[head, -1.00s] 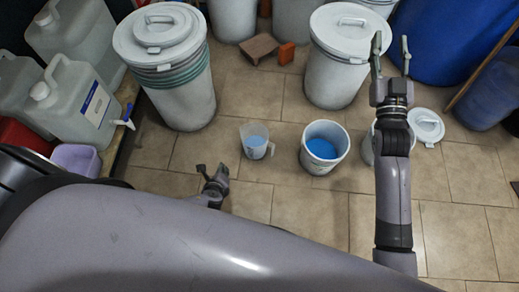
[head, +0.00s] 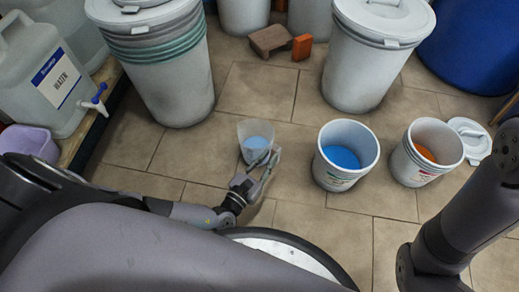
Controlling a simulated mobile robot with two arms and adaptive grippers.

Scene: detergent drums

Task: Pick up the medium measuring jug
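The measuring jug (head: 255,140) is clear, with blue contents, and stands upright on the tiled floor near the middle of the head view. Its handle side faces my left gripper (head: 268,164), which is right at the jug's near right side. The fingers look apart around the handle area and cover part of it; I cannot tell whether they touch it. My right arm comes in at the right edge, but its gripper is out of view.
A white bucket with blue contents (head: 345,158) stands right of the jug, and a bucket with orange contents (head: 426,154) beyond it. Large lidded drums (head: 374,65) stand behind. A water container (head: 45,75) is on the left shelf. Floor around the jug is clear.

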